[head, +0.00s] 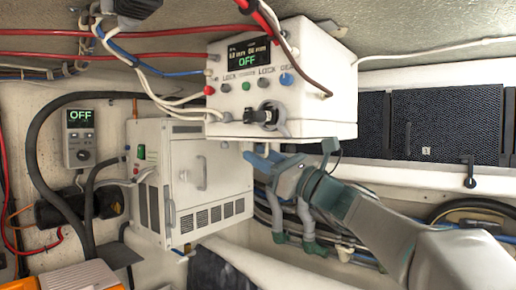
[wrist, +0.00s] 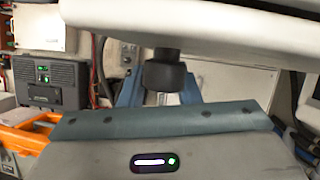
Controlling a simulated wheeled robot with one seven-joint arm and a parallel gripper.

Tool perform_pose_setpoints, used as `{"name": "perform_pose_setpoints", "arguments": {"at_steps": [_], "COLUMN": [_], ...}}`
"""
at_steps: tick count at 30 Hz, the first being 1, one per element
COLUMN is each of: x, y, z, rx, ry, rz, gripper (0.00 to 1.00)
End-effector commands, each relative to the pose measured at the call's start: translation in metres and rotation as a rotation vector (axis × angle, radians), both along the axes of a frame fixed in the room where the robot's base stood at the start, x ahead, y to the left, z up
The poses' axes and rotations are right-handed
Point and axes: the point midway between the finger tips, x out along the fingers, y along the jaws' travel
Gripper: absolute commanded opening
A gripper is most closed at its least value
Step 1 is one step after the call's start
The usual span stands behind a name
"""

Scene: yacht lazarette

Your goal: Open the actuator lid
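No part is clearly labelled as the actuator lid. The white control box (head: 285,85) hangs above my gripper, with an OFF display, buttons and a dark front knob. A lower white cabinet (head: 190,180) has a front panel with a slim handle (head: 201,172). My gripper (head: 268,163) is below the control box, right of this cabinet. In the wrist view its blue fingers (wrist: 160,98) are apart. A black cylindrical knob (wrist: 165,75) under a pale overhanging body (wrist: 200,25) appears in the gap between them. I cannot tell whether they touch it.
A small OFF controller (head: 79,138) is on the left wall. Black hoses (head: 35,140) and loose cables surround the cabinet. Pipes (head: 279,220) stand behind my arm. A dark panel (head: 432,126) fills the right wall. An orange object (head: 75,277) is at lower left.

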Motion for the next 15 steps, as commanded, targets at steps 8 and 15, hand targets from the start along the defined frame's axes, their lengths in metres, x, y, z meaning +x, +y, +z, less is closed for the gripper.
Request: {"name": "perform_pose_setpoints", "arguments": {"at_steps": [8, 15], "x": [0.0049, 0.0049], "y": [0.0078, 0.0076], "z": [0.0036, 0.0033], "rx": [0.0, -0.001], "ry": [0.0, -0.001], "rz": [-0.001, 0.0], "gripper": [0.3, 0.05]}}
